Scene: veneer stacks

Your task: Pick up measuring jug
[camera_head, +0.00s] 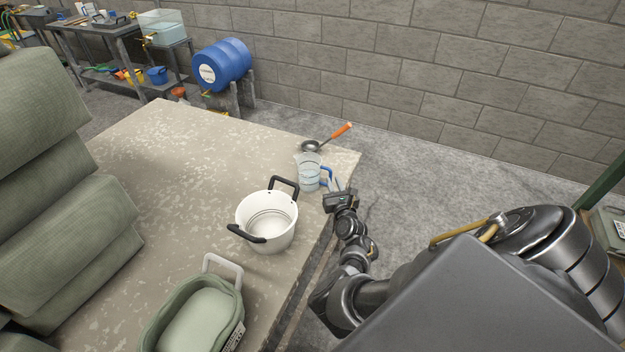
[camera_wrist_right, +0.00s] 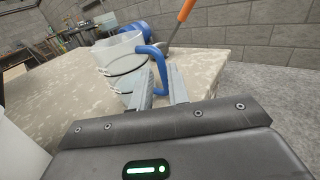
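The measuring jug (camera_head: 308,172) is clear with a blue handle and stands upright near the far right corner of the table. My right gripper (camera_head: 340,186) is just to the right of the jug, level with its handle. My left gripper is not in view.
A ladle with an orange handle (camera_head: 341,131) lies behind the jug. A white pot with black handles (camera_head: 266,226) stands in front of it, and a green container (camera_head: 196,318) is nearer.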

